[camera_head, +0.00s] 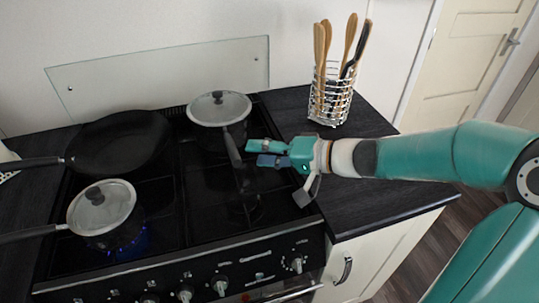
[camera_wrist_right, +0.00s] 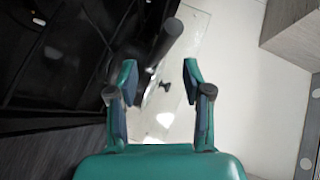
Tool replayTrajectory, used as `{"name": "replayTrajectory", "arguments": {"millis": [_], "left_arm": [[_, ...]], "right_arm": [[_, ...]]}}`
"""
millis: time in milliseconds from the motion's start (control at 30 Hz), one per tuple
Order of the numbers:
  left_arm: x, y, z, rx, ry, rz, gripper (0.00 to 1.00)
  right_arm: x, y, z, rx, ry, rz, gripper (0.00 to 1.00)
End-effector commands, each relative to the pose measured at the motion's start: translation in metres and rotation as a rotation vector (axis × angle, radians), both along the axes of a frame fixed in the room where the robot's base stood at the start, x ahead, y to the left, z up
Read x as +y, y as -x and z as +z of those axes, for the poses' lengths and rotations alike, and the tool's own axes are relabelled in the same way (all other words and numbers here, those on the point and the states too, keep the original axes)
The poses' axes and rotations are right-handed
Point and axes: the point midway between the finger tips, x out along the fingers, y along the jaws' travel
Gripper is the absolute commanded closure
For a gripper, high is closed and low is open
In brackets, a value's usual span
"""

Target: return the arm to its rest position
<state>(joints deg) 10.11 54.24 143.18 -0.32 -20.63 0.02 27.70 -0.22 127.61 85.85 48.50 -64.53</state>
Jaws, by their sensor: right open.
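My right arm (camera_head: 430,155) comes in from the right over the dark worktop. Its gripper (camera_head: 255,153) is open above the right side of the stove, with its fingers pointing left. In the right wrist view the two fingers (camera_wrist_right: 158,82) stand apart. The dark handle of the rear saucepan (camera_head: 234,150) is close to the fingertips; a dark handle (camera_wrist_right: 168,42) also shows beyond and partly between the fingers in the wrist view. I cannot tell whether they touch. The lidded rear saucepan (camera_head: 207,108) stands on the back right burner. My left gripper is not in view.
A frying pan (camera_head: 118,142) sits at the back left of the stove. A lidded saucepan (camera_head: 103,212) stands at the front left over a blue flame (camera_head: 137,243). A wire utensil holder (camera_head: 338,102) stands on the worktop (camera_head: 372,200) behind my right arm.

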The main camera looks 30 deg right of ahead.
Motion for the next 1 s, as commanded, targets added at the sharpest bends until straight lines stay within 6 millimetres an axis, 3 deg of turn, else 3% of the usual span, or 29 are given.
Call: {"name": "replayTrajectory", "arguments": {"millis": [200,733,1000], "left_arm": [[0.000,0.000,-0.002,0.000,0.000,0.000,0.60],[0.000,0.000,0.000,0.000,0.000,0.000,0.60],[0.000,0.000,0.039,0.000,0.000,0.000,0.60]], "right_arm": [[-0.010,0.014,0.005,0.000,0.000,0.000,0.50],[-0.010,0.015,0.006,0.001,-0.001,0.001,0.50],[-0.010,0.015,0.046,0.000,0.000,0.000,0.50]]}}
